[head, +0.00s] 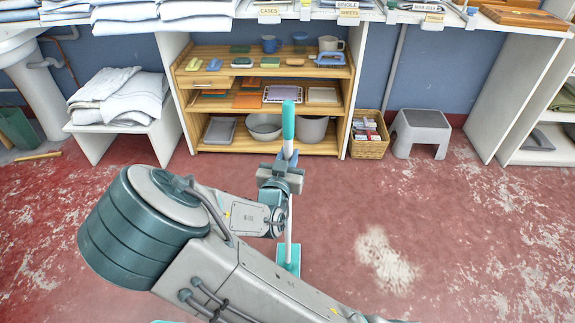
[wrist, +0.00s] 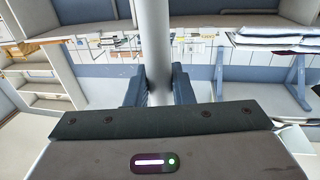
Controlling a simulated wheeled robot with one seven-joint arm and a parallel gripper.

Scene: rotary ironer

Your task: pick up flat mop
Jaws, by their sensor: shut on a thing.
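The flat mop (head: 288,120) stands about upright in the head view, with a teal grip on top, a thin pale pole and a teal head (head: 289,262) low near the floor. My arm hides part of the pole; I cannot tell whether the head touches the floor. My gripper (head: 286,168) is shut on the pole just below the teal grip. In the wrist view the grey pole (wrist: 154,40) rises between the two dark fingers of my gripper (wrist: 159,88).
A wooden shelf unit (head: 345,100) with cups, brushes and basins stands behind the mop. A grey step stool (head: 421,132) and a wicker basket (head: 369,150) are to its right. A white bench (head: 125,132) with folded towels is at the left. The red floor (head: 450,240) at the right is clear.

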